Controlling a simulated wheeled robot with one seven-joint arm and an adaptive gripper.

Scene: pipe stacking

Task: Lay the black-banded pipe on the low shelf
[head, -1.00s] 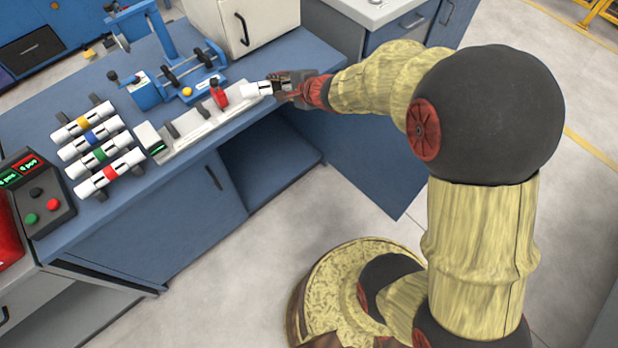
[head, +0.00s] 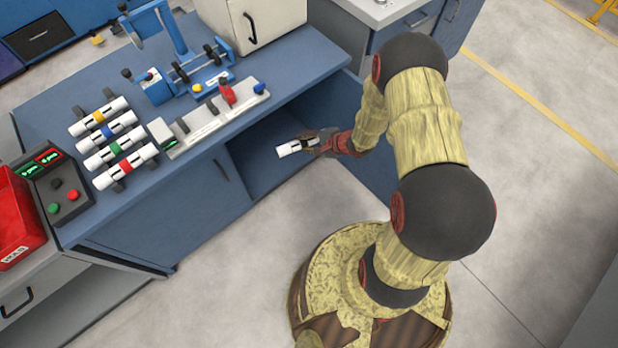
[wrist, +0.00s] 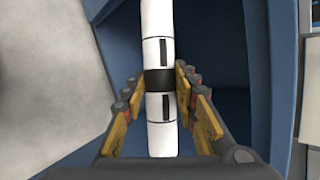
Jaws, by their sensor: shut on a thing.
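The black-banded pipe (head: 290,149) is white with a dark band around its middle. My gripper (head: 320,143) is shut on it, in front of the open bay under the bench. In the wrist view the pipe (wrist: 158,50) runs up the picture, with the black band between the fingers of my gripper (wrist: 160,82). The low shelf (head: 258,172) is the blue floor inside the open bay. In the head view the pipe's left end overlaps the bay opening. I cannot tell how high the pipe is above the shelf.
Several banded pipes (head: 125,165) lie in a rack on the blue bench top. A grey measuring fixture (head: 205,122) lies along the bench's front edge, above the bay. A blue clamp device (head: 155,88) stands behind it. Grey floor (head: 225,270) is clear before the bench.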

